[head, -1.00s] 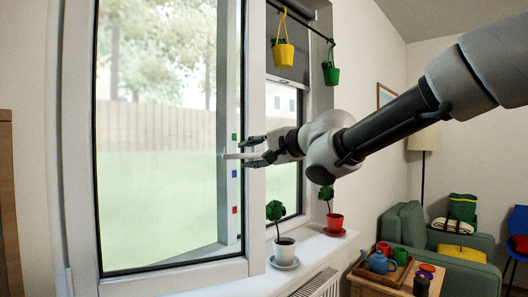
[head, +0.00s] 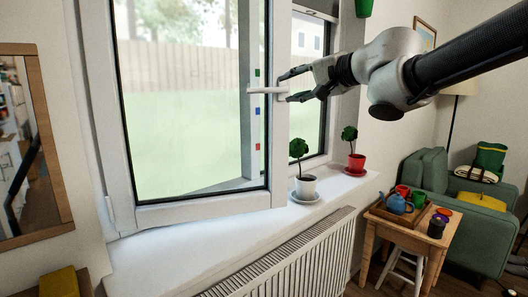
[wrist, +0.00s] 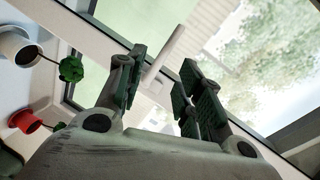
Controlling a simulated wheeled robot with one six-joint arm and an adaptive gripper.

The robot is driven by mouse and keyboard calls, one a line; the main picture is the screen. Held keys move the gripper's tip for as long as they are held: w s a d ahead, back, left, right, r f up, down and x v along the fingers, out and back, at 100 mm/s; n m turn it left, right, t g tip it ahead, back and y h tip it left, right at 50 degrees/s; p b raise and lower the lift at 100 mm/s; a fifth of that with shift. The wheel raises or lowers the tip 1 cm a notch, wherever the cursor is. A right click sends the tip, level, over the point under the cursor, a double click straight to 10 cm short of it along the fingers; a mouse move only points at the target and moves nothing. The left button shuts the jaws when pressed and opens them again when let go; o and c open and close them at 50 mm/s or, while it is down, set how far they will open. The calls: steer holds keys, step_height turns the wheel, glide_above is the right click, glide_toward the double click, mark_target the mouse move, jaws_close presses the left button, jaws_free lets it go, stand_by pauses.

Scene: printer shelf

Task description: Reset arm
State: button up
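The white window handle (head: 266,90) lies level on the frame of the window sash (head: 279,150). My gripper (head: 288,87) is at the right end of the handle, with its dark fingers apart, one above and one below it. In the wrist view my gripper (wrist: 162,72) is open, and the white handle (wrist: 166,48) shows in the gap between the fingers. I see no clear contact between handle and fingers. My arm reaches in from the upper right.
A white pot (head: 306,187) and a red pot (head: 356,163) with plants stand on the sill (head: 190,245) below the gripper. A radiator (head: 290,262) is under the sill. A side table (head: 400,237) and green armchair (head: 475,222) are at right.

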steer(key=s+d+f+n+g+h, duration=0.1)
steer(key=s+d+f+n+h, duration=0.15)
steer(key=d+f+h, duration=0.4)
steer(key=s+d+f+n+g+h, duration=0.1)
steer(key=d+f+n+h, duration=0.25)
steer(key=d+f, duration=0.6)
steer(key=s+d+f+g, duration=0.2)
steer(key=s+d, duration=0.1)
steer(key=s, duration=0.4)
steer(key=s+d+f+n+g, duration=0.1)
steer(key=s+d+f+g, duration=0.1)
steer(key=s, duration=0.5)
steer(key=s+d+f+g, duration=0.2)
steer(key=s+d+f, duration=0.1)
steer(key=s+d, duration=0.2)
steer(key=s, duration=0.2)
steer(key=shift+s+f+y, duration=0.15)
steer(key=shift+s+y, duration=0.15)
